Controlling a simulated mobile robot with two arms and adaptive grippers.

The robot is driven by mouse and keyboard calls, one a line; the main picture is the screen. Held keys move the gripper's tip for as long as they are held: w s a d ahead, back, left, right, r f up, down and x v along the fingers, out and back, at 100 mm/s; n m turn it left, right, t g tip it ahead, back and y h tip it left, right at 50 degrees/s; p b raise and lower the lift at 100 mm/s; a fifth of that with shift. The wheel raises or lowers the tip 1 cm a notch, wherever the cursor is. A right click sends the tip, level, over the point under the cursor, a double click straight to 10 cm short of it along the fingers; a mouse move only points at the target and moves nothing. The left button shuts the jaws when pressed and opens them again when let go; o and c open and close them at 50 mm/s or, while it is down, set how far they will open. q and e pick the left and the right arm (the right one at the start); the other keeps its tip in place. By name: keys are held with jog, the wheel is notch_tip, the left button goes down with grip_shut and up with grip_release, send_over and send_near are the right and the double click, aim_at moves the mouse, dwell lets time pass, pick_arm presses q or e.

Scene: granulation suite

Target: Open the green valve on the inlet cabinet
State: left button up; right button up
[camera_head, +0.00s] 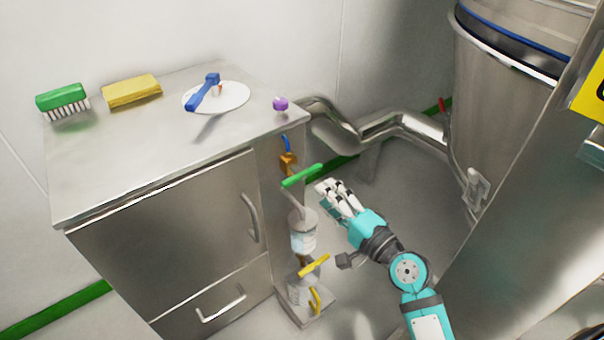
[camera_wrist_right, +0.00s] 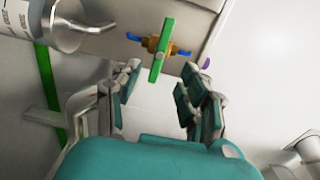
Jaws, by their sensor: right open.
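The inlet cabinet (camera_head: 165,240) is a steel cabinet with valves along its right side. The green valve handle (camera_head: 302,175) is a bar sticking out from that side near the top. In the right wrist view the green handle (camera_wrist_right: 163,45) is seen on a brass body (camera_wrist_right: 150,43) with blue pipe ends, ahead of the gap between the fingers. My right gripper (camera_head: 328,188) is open and empty, its fingertips close to the right end of the handle. I cannot tell whether they touch it. My left gripper is not in view.
A yellow valve handle (camera_head: 314,266) and a clear labelled canister (camera_head: 302,232) sit below the green handle. On top are a green brush (camera_head: 62,97), a yellow sponge (camera_head: 131,91), a white plate (camera_head: 232,98) and a purple knob (camera_head: 280,104). A large steel vessel (camera_head: 500,110) stands right.

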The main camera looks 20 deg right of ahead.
aim_at(304, 177)
jog(key=x, duration=0.8)
jog(key=shift+w+b, duration=0.1)
jog(key=shift+b, duration=0.2)
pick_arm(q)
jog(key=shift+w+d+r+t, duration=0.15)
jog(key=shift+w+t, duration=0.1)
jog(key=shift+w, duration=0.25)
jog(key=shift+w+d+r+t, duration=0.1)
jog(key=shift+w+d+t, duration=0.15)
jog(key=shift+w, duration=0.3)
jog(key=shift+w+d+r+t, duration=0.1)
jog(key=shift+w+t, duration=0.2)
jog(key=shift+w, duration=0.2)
pick_arm(e)
jog(key=shift+w+a+f, duration=0.1)
jog(key=shift+w+a, duration=0.2)
jog(key=shift+w, duration=0.3)
jog(key=shift+c, duration=0.4)
grip_shut()
